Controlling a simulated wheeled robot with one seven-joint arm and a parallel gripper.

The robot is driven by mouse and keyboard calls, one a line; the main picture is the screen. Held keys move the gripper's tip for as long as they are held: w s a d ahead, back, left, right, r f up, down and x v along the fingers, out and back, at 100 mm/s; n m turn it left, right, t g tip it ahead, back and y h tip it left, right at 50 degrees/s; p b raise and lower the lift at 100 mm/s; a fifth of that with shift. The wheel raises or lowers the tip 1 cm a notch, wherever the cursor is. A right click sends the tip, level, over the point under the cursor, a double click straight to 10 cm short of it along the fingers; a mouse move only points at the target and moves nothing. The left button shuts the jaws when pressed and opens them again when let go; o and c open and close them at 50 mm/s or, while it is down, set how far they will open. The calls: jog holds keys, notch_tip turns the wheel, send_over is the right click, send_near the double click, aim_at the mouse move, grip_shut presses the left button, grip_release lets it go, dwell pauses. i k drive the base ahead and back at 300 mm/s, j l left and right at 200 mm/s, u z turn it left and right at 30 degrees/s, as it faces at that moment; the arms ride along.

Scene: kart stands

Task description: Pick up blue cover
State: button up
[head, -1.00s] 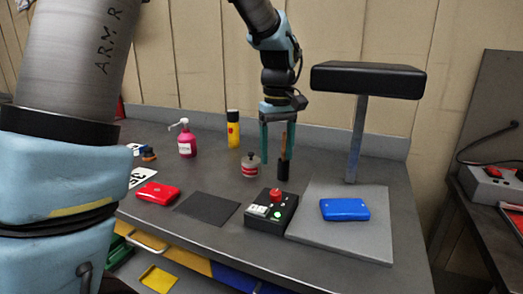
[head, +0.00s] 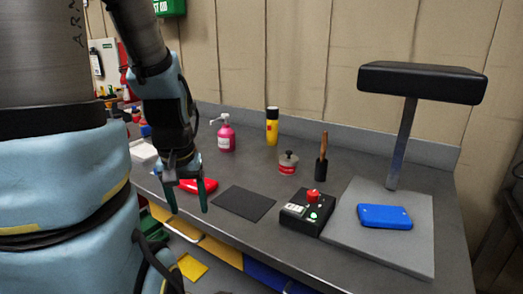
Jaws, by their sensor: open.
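The blue cover (head: 384,217) lies flat on a grey square plate (head: 413,249) at the right end of the bench. A black padded block on a post stands behind it. My gripper (head: 188,205) hangs fingers down at the left, near the bench's front edge and in front of the red cover (head: 199,185), which it partly hides. Its two green fingers are apart with nothing seen between them. It is well to the left of the blue cover.
A black control box (head: 306,212) with a red button stands left of the plate. A dark mat (head: 244,203) lies beside it. Behind are a pink pump bottle (head: 226,134), a yellow can (head: 272,127), a small red-banded pot (head: 288,162) and a wooden-handled tool (head: 322,158). The padded block (head: 422,82) overhangs the plate's back.

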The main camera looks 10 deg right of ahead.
aim_at(384, 217)
jog(key=l+u, duration=0.15)
jog(key=u, duration=0.55)
jog(key=k+l+u, duration=0.7)
jog(key=k+u, duration=0.15)
jog(key=k+l, duration=0.2)
jog(key=k, duration=0.25)
jog(key=k+l+u, duration=0.15)
jog(key=k, duration=0.3)
jog(key=k+l, duration=0.25)
jog(key=k, duration=0.2)
jog(key=k+l+u, duration=0.1)
jog(key=k, duration=0.35)
